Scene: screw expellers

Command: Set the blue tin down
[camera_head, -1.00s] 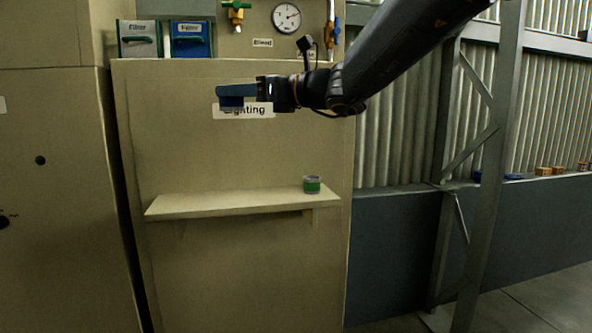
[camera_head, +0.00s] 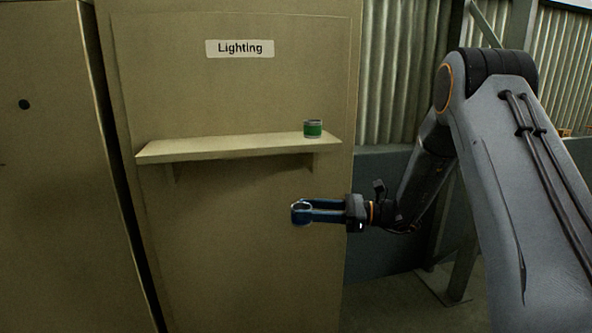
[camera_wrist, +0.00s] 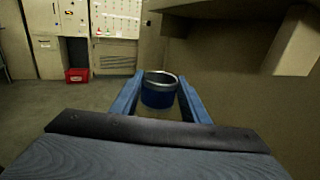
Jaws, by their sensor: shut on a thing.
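The blue tin (camera_wrist: 160,92) is upright with an open metal rim, between the two blue fingers of my gripper (camera_wrist: 161,97) in the wrist view. In the head view my gripper (camera_head: 303,212) is shut on the blue tin (camera_head: 301,218), below and in front of the shelf. Nothing shows directly under the tin. The fingers hide part of its side in the head view.
A pale shelf (camera_head: 220,149) juts from the panel labelled "Lighting", its left and middle bare. A green tin (camera_head: 313,129) stands near its right end. The wrist view shows a red box (camera_wrist: 77,75) on the floor by distant cabinets.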

